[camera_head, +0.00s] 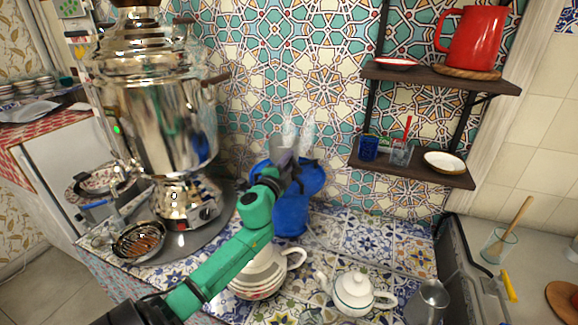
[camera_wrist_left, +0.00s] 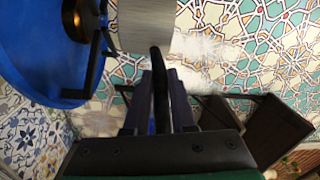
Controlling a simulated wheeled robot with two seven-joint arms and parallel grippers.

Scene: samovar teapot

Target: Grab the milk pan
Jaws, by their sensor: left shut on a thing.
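The milk pan (camera_wrist_left: 146,24) is a brushed-metal vessel with a thin black handle. In the left wrist view it fills the top middle, cut off by the edge. My left gripper (camera_wrist_left: 160,80) is shut on the black handle, which runs between its fingers. In the head view my left gripper (camera_head: 284,164) is at the blue gas burner (camera_head: 291,214), with part of the grey pan (camera_head: 278,148) just beyond it. The gripper and arm hide most of the pan. I cannot tell whether the pan touches the burner. My right gripper is not in view.
A large shiny samovar (camera_head: 165,130) stands left on a round tray. A white teapot (camera_head: 352,292), stacked bowls (camera_head: 258,275) and a metal jug (camera_head: 430,300) stand in front. Shelves (camera_head: 440,78) hang on the right wall. A white haze (camera_head: 304,135) shows above the burner.

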